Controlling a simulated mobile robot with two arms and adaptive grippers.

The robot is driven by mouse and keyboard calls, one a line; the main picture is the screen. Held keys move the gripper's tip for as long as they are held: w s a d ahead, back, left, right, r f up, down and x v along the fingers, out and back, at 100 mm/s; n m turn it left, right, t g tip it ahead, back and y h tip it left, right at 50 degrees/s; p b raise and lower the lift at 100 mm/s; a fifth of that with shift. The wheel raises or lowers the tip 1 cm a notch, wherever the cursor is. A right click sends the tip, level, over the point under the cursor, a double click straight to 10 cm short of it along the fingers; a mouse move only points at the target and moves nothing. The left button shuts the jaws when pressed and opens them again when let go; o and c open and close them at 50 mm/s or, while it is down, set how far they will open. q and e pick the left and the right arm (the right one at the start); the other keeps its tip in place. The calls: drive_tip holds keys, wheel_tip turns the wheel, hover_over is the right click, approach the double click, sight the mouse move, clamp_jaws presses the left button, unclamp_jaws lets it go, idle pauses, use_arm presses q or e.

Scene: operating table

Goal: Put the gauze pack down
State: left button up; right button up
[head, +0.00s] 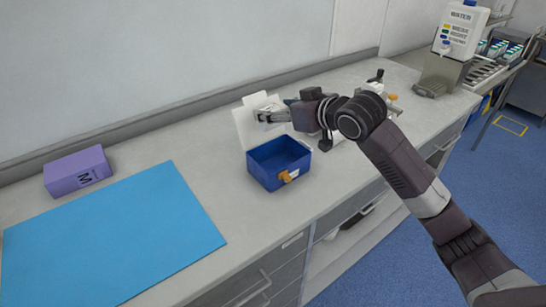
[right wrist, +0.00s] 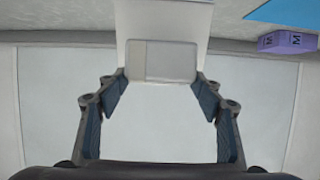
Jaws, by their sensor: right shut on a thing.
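The white gauze pack (head: 243,128) is just behind the blue bin, near the wall side of the counter. My right gripper (head: 266,115) is shut on it, reaching in from the right. In the right wrist view the pack (right wrist: 165,22) sits between the two fingertips of the gripper (right wrist: 162,78), with a pale grey square patch on its near side. I cannot tell whether the pack touches the counter. My left gripper is not in view.
The blue bin (head: 262,173) with an orange clip stands in front of the pack. A blue mat (head: 110,240) and a purple box (head: 78,171) lie at left. Bare counter (head: 205,160) lies between mat and bin. Bottles and a water dispenser (head: 460,30) are at right.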

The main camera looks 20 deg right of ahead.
wheel_tip(320, 180, down, 14)
drive_tip(key=shift+a+p, duration=0.1)
drive_tip(key=shift+p, duration=0.2)
drive_tip(key=o, duration=0.7)
drive_tip(key=shift+f, duration=0.15)
drive_tip(key=shift+o, duration=0.9)
drive_tip(key=shift+r, duration=0.2)
drive_tip(key=b+v, duration=0.1)
drive_tip(key=v, duration=0.9)
drive_tip(key=shift+s, duration=0.2)
drive_tip(key=shift+v, duration=0.8)
